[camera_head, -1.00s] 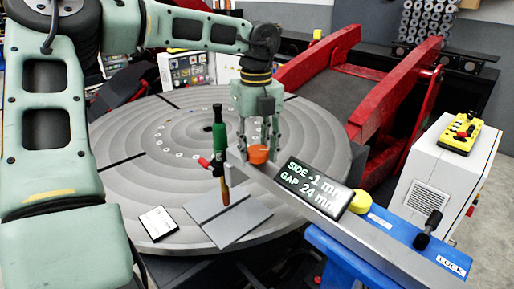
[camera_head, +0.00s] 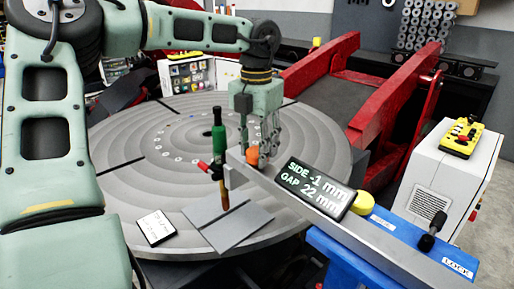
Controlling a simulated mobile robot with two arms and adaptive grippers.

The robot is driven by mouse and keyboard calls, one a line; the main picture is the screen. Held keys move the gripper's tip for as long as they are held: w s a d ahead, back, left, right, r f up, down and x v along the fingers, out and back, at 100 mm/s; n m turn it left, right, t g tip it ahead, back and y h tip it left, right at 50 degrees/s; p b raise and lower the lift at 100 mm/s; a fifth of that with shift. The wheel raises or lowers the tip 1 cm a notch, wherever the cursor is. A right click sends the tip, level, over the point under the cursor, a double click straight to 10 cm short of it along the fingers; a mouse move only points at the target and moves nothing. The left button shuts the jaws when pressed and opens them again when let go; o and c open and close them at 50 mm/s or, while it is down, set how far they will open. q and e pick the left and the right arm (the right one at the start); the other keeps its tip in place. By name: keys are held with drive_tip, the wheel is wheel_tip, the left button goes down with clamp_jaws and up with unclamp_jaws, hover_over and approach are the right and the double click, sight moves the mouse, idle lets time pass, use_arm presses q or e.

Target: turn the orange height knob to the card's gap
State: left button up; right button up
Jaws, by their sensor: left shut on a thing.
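The orange height knob (camera_head: 252,157) sits on the grey metal bar (camera_head: 340,228). My left gripper (camera_head: 258,153) comes down from above and is shut on the knob, its fingers partly covering it. The black display (camera_head: 315,189) on the bar reads "SIDE -1 mm" and "GAP 22 mm". The white card (camera_head: 155,226) lies on the round table at the left; its print is too small to read. A torch (camera_head: 218,150) with a green body and copper tip stands upright beside the bar's end, over a plate seam. My right gripper is out of view.
Two grey plates (camera_head: 243,231) lie on the round grey turntable (camera_head: 120,183). A yellow knob (camera_head: 362,203) and a black lever (camera_head: 430,232) by a "LOCK" label are on the blue support (camera_head: 400,232). A white cabinet (camera_head: 440,180) stands at the right.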

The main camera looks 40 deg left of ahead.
use_arm(q)
drive_tip(key=m, duration=0.3)
drive_tip(key=shift+r, duration=0.1)
drive_tip(key=m, duration=0.3)
drive_tip(key=shift+w+r+m, duration=0.1)
drive_tip(key=shift+w+m, duration=0.05)
drive_tip(key=shift+m, duration=0.15)
drive_tip(key=m+p, duration=0.1)
drive_tip(key=m, duration=0.2)
drive_tip(key=shift+m, duration=0.3)
drive_tip(key=m, duration=0.3)
drive_tip(key=shift+w+m, duration=0.15)
drive_tip(key=shift+m, duration=0.15)
drive_tip(key=m+p, duration=0.1)
drive_tip(key=m, duration=0.4)
drive_tip(key=shift+d+r, duration=0.1)
drive_tip(key=m, duration=0.5)
drive_tip(key=shift+d+p, duration=0.1)
drive_tip(key=shift+p, duration=0.25)
drive_tip(key=shift+w+m, duration=0.1)
drive_tip(key=shift+m, duration=0.3)
